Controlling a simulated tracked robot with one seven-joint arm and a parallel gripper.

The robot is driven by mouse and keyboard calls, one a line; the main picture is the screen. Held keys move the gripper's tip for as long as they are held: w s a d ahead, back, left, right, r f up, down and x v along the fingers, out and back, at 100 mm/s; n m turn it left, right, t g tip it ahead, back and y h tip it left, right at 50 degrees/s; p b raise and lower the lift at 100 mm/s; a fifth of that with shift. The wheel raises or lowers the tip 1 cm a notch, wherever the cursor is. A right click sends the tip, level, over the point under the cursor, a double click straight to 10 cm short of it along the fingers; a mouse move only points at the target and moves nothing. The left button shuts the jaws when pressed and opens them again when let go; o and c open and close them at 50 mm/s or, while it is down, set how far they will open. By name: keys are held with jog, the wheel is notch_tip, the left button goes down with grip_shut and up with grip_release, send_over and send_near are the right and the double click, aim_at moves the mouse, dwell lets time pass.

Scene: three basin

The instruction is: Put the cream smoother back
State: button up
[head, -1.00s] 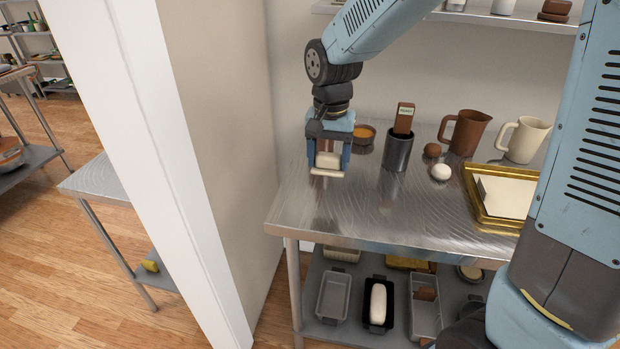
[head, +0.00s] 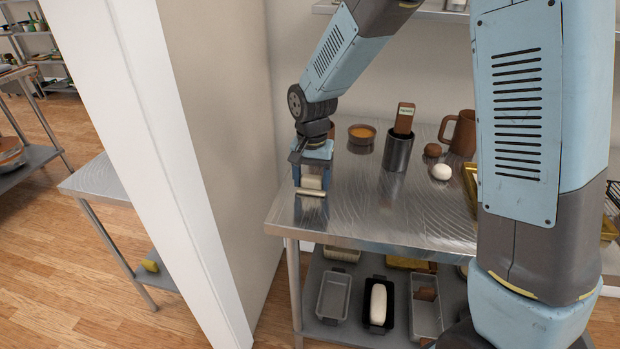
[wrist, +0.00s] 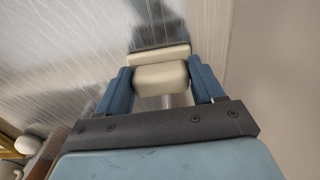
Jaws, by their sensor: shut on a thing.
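The cream smoother (head: 312,183) is a small pale block with a flat plate at its lower edge. It is between the fingers of my gripper (head: 312,178), over the left end of the steel table (head: 370,225). In the wrist view the smoother (wrist: 160,78) sits between the two blue fingers of my gripper (wrist: 163,85), which are shut on it. I cannot tell whether its plate touches the table top.
An orange-filled bowl (head: 361,137), a dark cup (head: 397,153) with a brown labelled tool (head: 404,118), a brown egg (head: 433,150), a white egg (head: 441,172) and a brown jug (head: 462,132) stand to the right. A wall (head: 215,120) is close on the left.

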aim_at(312, 178)
jog(key=o, duration=1.1)
jog(key=shift+f, duration=0.1)
notch_tip(312, 178, up, 12)
jog(key=s+d+r+t, duration=0.1)
jog(key=s+d+r, duration=0.2)
jog(key=d+r, duration=0.35)
jog(key=s+d+r+t, duration=0.2)
jog(key=s+d+r, duration=0.1)
jog(key=d, duration=0.7)
jog(key=shift+s+d+r+n+t, duration=0.3)
jog(key=shift+s+d+t, duration=0.15)
jog(key=shift+s+d, duration=1.6)
jog(key=shift+s+d+r+n+t, duration=0.25)
jog(key=shift+s+d+r+t, duration=0.15)
jog(key=shift+s+d, duration=1.7)
jog(key=shift+s+d+r+n+t, duration=0.25)
jog(key=shift+s+d+t, duration=0.2)
jog(key=shift+s+d, duration=1.6)
jog(key=shift+s+a, duration=0.4)
jog(key=shift+a, duration=0.05)
